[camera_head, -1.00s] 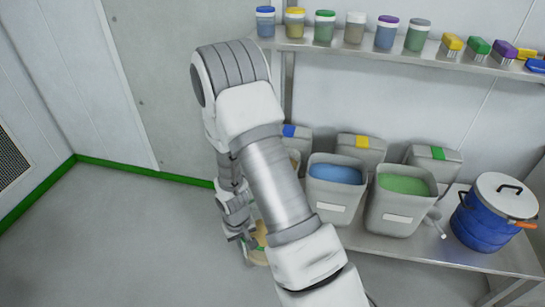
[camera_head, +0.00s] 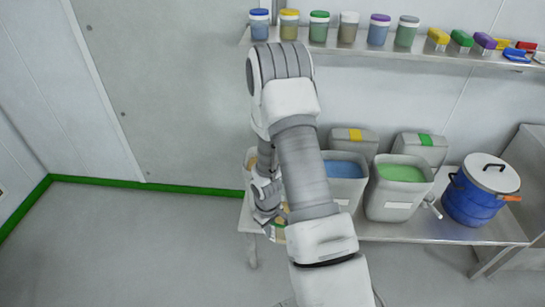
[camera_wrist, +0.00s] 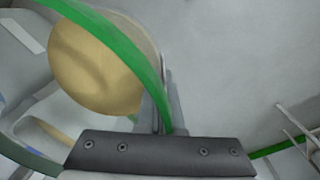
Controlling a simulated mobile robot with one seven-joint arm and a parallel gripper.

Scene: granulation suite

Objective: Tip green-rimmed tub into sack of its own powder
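The green-rimmed tub (camera_wrist: 140,58) holds tan powder and fills the upper left of the wrist view. My gripper (camera_wrist: 160,110) is shut on its green rim; the fingers are seen edge-on. In the head view my gripper (camera_head: 266,212) is low beside the bench's left end, and only a tan sliver of the tub (camera_head: 279,234) shows past it. An open grey container with tan contents (camera_head: 250,158), at the left of the row, is mostly hidden behind my arm. A tan patch (camera_wrist: 45,138) also shows below the tub in the wrist view.
Open grey containers of blue powder (camera_head: 345,170) and green powder (camera_head: 398,190) stand on the metal bench (camera_head: 450,231). A blue drum (camera_head: 482,190) stands to their right. A shelf (camera_head: 425,51) above bears jars and brushes. Floor at left is clear.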

